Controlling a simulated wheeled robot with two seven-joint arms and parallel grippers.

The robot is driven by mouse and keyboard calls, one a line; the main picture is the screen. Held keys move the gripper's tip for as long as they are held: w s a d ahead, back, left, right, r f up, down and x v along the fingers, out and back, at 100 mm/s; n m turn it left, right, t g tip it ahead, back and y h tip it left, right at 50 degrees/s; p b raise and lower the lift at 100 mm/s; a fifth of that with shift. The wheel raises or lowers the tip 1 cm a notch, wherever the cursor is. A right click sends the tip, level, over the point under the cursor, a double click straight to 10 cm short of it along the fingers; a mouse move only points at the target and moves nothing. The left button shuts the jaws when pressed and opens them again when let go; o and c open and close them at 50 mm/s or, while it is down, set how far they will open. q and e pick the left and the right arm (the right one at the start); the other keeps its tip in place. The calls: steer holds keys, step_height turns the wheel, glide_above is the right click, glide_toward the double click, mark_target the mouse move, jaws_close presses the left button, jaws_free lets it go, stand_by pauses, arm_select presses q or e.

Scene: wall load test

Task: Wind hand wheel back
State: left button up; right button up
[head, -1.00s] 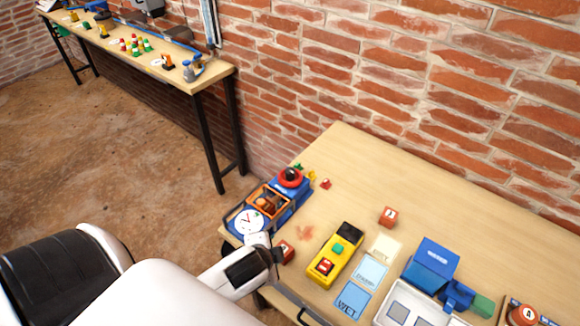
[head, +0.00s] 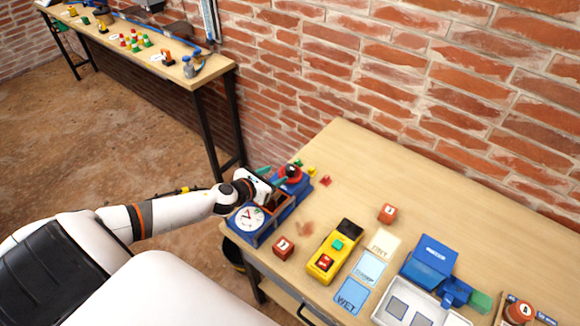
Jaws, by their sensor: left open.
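A blue test device (head: 299,203) stands at the left end of the near table, with a white round dial (head: 250,218) at its front. A red round part (head: 291,172), which looks like the hand wheel, sits at its back end. My left gripper (head: 279,184) is over the device, close beside the red part, and is open. I cannot tell whether its fingers touch the red part. The gripper and wrist hide part of the device's middle. My right gripper is not in view.
The table's back middle is clear.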

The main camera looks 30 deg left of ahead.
mark_target(289, 168)
arm_select(q)
steer(key=x, duration=0.9)
steer(key=shift+w+f, duration=0.1)
steer(key=shift+c, duration=0.3)
steer(key=c, duration=0.9)
